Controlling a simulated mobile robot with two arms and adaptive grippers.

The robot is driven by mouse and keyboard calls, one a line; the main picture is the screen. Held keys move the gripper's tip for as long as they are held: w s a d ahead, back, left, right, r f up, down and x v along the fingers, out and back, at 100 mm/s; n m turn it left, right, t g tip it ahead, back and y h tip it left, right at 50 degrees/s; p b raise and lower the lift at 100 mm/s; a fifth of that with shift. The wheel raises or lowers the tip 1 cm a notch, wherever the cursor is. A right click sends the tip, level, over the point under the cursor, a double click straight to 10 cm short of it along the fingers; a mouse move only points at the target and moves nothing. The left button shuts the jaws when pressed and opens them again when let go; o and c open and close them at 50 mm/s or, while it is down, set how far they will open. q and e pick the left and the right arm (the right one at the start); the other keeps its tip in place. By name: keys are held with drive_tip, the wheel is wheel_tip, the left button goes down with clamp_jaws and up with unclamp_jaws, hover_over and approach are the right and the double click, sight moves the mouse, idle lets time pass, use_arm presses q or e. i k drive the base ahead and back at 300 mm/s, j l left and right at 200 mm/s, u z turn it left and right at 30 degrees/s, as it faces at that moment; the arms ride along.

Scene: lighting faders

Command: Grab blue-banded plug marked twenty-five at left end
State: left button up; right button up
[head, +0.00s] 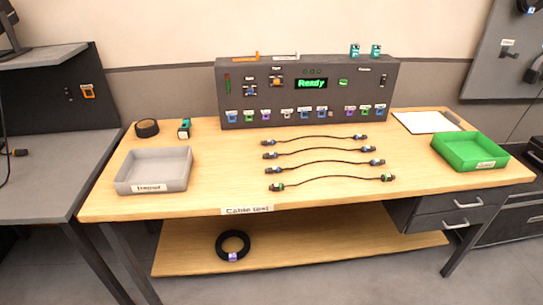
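Several dark cables lie roughly side by side across the middle of the wooden table (220,180), each with a plug at both ends. The left-end plugs sit in a column: a top plug (267,142), a second plug (269,156), a third plug (270,170) and a front plug (276,187). The upper three look blue-banded; the front one looks green-banded. The plug markings are too small to read, so I cannot tell which is twenty-five. Neither of my grippers is in view.
A grey test box (300,80) with a lit "Ready" display stands behind the cables. A grey tray (155,184) is at left, a green tray (470,160) at right. Black tape (147,128) lies at back left. The table front before the cables is clear.

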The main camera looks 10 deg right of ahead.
sight(270, 155)
drive_tip(key=i+l+u, duration=0.4)
drive_tip(key=i+l, duration=0.3)
drive_tip(key=i, duration=0.05)
